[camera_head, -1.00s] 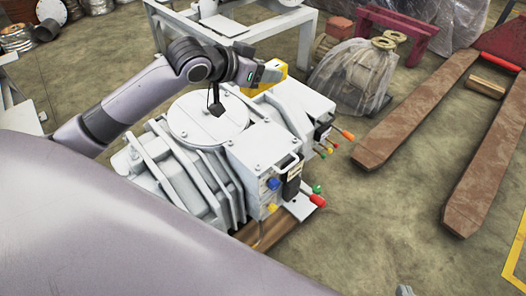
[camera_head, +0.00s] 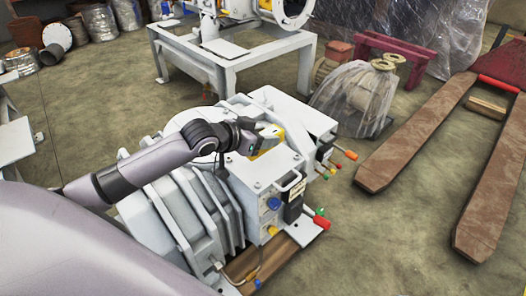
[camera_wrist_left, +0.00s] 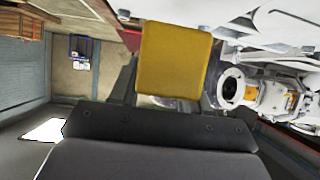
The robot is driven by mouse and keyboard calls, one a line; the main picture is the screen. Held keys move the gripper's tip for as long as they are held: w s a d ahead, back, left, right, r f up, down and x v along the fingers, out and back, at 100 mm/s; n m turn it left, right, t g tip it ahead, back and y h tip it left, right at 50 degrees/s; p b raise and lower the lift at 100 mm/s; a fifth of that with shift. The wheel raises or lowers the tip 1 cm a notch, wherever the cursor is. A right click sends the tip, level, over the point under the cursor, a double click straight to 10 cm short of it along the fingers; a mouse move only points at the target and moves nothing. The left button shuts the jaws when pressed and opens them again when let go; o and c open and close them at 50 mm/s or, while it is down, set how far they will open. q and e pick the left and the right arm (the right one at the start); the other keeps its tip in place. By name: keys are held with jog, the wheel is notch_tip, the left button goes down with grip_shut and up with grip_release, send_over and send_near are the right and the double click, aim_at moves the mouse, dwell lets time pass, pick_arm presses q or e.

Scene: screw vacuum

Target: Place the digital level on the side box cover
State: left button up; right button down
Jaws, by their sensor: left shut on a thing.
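The yellow digital level (camera_head: 268,146) is held in my left gripper (camera_head: 268,137), low over the white machine. In the left wrist view the yellow level (camera_wrist_left: 174,60) sits between the dark fingers of the left gripper (camera_wrist_left: 168,88). The side box cover (camera_head: 262,174) is the pale flat top of the box on the machine's near right side, just in front of the level. The arm partly hides the level, and I cannot tell whether it touches a surface. My right gripper is not in view.
The machine has a red-tipped lever (camera_head: 321,222) and an orange-tipped lever (camera_head: 349,155) on its right. A white frame table (camera_head: 240,70) stands behind. A wrapped bundle (camera_head: 352,103) and brown pallet-truck forks (camera_head: 415,140) are at right, with clear floor between.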

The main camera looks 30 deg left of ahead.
pick_arm(q)
notch_tip(320, 180, down, 4)
jog(key=shift+r+b, duration=0.2)
jog(key=shift+b, duration=0.25)
jog(key=shift+f, duration=0.2)
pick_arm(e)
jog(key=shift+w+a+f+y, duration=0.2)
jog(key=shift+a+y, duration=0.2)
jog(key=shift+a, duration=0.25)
pick_arm(q)
jog(key=o, duration=1.3)
jog(key=shift+f, duration=0.15)
